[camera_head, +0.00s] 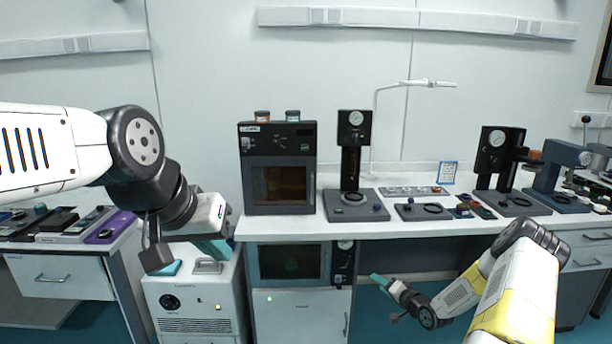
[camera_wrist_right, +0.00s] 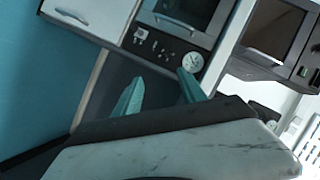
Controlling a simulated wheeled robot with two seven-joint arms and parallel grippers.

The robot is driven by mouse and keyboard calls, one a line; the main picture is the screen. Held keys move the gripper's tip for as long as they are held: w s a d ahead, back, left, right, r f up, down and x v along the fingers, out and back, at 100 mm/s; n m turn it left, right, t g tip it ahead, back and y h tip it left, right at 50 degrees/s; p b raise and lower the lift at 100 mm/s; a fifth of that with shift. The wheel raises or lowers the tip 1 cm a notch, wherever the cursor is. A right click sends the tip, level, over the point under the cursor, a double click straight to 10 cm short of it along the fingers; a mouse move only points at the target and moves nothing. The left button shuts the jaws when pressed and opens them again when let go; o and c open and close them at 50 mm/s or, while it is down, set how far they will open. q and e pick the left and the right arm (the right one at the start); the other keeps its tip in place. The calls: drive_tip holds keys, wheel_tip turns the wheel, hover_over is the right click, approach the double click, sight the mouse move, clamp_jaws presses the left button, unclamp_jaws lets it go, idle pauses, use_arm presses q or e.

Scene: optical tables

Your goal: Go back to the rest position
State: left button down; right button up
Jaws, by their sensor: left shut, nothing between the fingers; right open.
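My left gripper (camera_head: 214,248) is at the left of the head view, in front of the gap between the left bench and the middle bench. Its teal fingers point down and are shut with nothing between them. My right gripper (camera_head: 378,280) is low in front of the open space under the middle bench. In the right wrist view its two teal fingers (camera_wrist_right: 160,93) stand apart, with nothing between them. Neither gripper touches a bench as far as I can see.
The middle bench (camera_head: 388,231) carries a black oven (camera_head: 279,199), a press with a gauge (camera_head: 353,168) and small parts. A white floor unit (camera_head: 196,292) stands below my left gripper. A cabinet with a dark window (camera_head: 291,264) is left of my right gripper.

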wheel_tip(320, 180, up, 10)
drive_tip(key=w+n+g+h, duration=0.2)
drive_tip(key=n, duration=0.1)
drive_tip(key=s+a+r+n+g+h, duration=0.15)
drive_tip(key=s+r, duration=0.35)
drive_tip(key=r, duration=0.6)
drive_tip(key=s+a+r+n+g+h, duration=0.15)
drive_tip(key=s+r, duration=0.35)
drive_tip(key=r, duration=0.6)
drive_tip(key=s+a+r, duration=0.3)
drive_tip(key=s, duration=0.7)
drive_tip(key=s+a+r+g+y, duration=0.1)
drive_tip(key=s+a+r, duration=0.2)
drive_tip(key=s, duration=0.7)
drive_tip(key=s+a+r+n, duration=0.1)
drive_tip(key=s+a+r, duration=0.2)
drive_tip(key=s, duration=0.8)
wheel_tip(320, 180, up, 2)
drive_tip(key=shift+a+r+g+y, duration=0.1)
drive_tip(key=shift+a+g+y, duration=0.2)
drive_tip(key=shift+g, duration=0.1)
drive_tip(key=shift+d, duration=0.1)
